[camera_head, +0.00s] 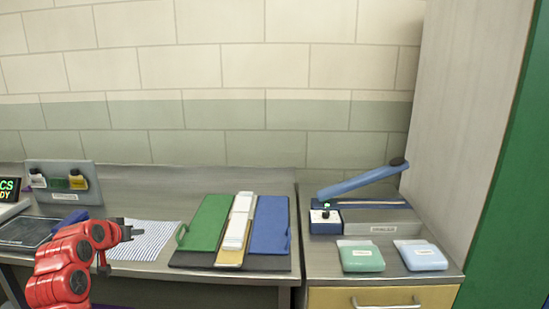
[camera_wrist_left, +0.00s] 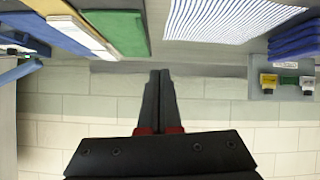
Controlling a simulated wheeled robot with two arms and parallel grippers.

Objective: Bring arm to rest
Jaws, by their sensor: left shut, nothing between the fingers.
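My left arm, red with a black gripper (camera_head: 128,231), comes in from the lower left in the head view. The gripper is above the left part of the table, over the striped sheet (camera_head: 150,243), with nothing in it. In the left wrist view the two black fingers (camera_wrist_left: 160,76) are closed together and point toward the wall. The striped sheet also shows there (camera_wrist_left: 225,18), at the top and apart from the fingers. My right gripper shows in neither view.
A green board (camera_head: 205,224), a white stack (camera_head: 236,222) and a blue board (camera_head: 270,225) lie mid-table. A sealer with a raised blue lever (camera_head: 360,180) stands right, behind a green pouch (camera_head: 360,256) and a light blue pouch (camera_head: 421,256). A grey panel (camera_head: 62,172) stands back left.

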